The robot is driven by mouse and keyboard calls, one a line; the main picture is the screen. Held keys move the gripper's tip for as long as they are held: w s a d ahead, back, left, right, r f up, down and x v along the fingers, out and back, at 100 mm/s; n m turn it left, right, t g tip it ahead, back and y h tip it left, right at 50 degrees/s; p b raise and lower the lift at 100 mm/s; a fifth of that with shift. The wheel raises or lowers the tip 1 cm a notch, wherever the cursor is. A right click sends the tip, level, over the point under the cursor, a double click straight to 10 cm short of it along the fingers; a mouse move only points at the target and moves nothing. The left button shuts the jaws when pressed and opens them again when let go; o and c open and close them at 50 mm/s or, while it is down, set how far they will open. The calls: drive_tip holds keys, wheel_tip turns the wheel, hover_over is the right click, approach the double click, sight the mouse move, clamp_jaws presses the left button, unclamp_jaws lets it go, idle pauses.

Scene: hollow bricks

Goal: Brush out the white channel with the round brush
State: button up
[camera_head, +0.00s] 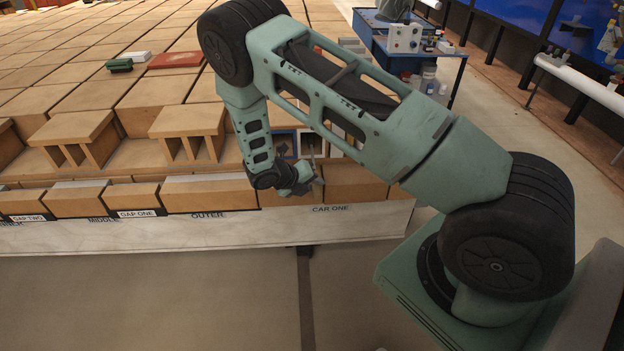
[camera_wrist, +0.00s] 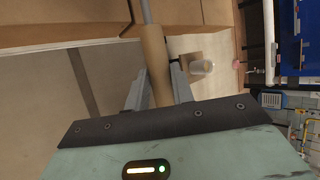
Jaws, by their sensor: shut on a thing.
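My gripper (camera_head: 304,184) is low in front of the brick row in the head view, near the label CAR ONE. In the wrist view my gripper (camera_wrist: 158,78) is shut on the round brush's tan handle (camera_wrist: 153,50). A thin grey rod (camera_wrist: 146,12) runs on from the handle to the top edge; the bristles are out of view.
Tan hollow bricks (camera_head: 187,130) stand along a pale labelled ledge (camera_head: 250,227). A green block (camera_head: 119,66) and a red slab (camera_head: 176,60) lie farther back. A blue bench (camera_head: 412,45) with equipment stands at the back right. The floor in front is clear.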

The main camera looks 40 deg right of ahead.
sight(318, 199)
drive_tip(key=shift+s+a+p, duration=0.15)
drive_tip(key=shift+s+a, duration=0.4)
drive_tip(key=shift+s, duration=0.25)
drive_tip(key=shift+s+a+p, duration=0.2)
drive_tip(key=shift+s+a, duration=0.3)
drive_tip(key=shift+s, duration=0.25)
drive_tip(key=shift+s+a+p, duration=0.15)
drive_tip(key=shift+s+a, duration=0.4)
drive_tip(key=shift+s, duration=0.25)
drive_tip(key=shift+w, duration=0.1)
drive_tip(key=shift+w+d, duration=0.8)
drive_tip(key=shift+w, duration=0.35)
drive_tip(key=shift+w+d, duration=0.8)
drive_tip(key=shift+w, duration=0.4)
drive_tip(key=shift+w+d, duration=0.8)
drive_tip(key=shift+w, duration=0.35)
drive_tip(key=shift+s+a+r+p, duration=0.1)
drive_tip(key=shift+s+a+p, duration=0.15)
drive_tip(key=shift+s+a, duration=0.75)
drive_tip(key=shift+s+a+f+p, duration=0.1)
drive_tip(key=shift+s+a+p, duration=0.35)
drive_tip(key=shift+s, duration=0.9)
drive_tip(key=shift+s+a+r+p, duration=0.1)
drive_tip(key=shift+s+a, duration=0.85)
drive_tip(key=shift+s, duration=0.25)
drive_tip(key=s+a+p, duration=0.2)
drive_tip(key=s+a, duration=0.5)
drive_tip(key=s, duration=0.4)
drive_tip(key=shift+s+a, duration=0.35)
drive_tip(key=shift+a, duration=0.05)
